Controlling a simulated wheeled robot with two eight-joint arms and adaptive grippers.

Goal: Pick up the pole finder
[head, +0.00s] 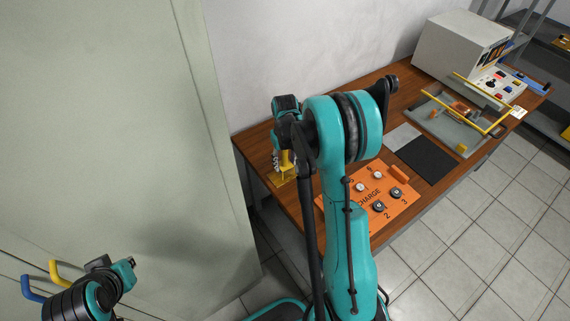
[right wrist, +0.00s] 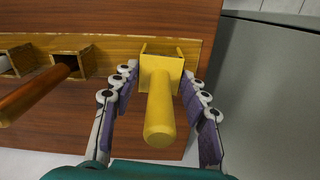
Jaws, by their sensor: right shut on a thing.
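A yellow tool with a round handle (right wrist: 160,115), probably the pole finder, stands at the end of a wooden rack (right wrist: 105,50) in the right wrist view. My right gripper (right wrist: 160,100) has its fingers on both sides of the yellow handle and is shut on it. In the head view the yellow tool (head: 285,160) shows at the near left end of the wooden table, with my right gripper (head: 279,160) at it, partly hidden by my arm. My left gripper (head: 126,272) is low at the left, away from the table; its fingers do not show clearly.
A brown-handled tool (right wrist: 38,93) sits in the rack beside the yellow one. An orange board marked CHARGE (head: 370,205) with several round pieces lies on the table (head: 400,75). Dark and grey mats (head: 427,158), a grey tray (head: 455,125) and a white machine (head: 450,50) are farther back.

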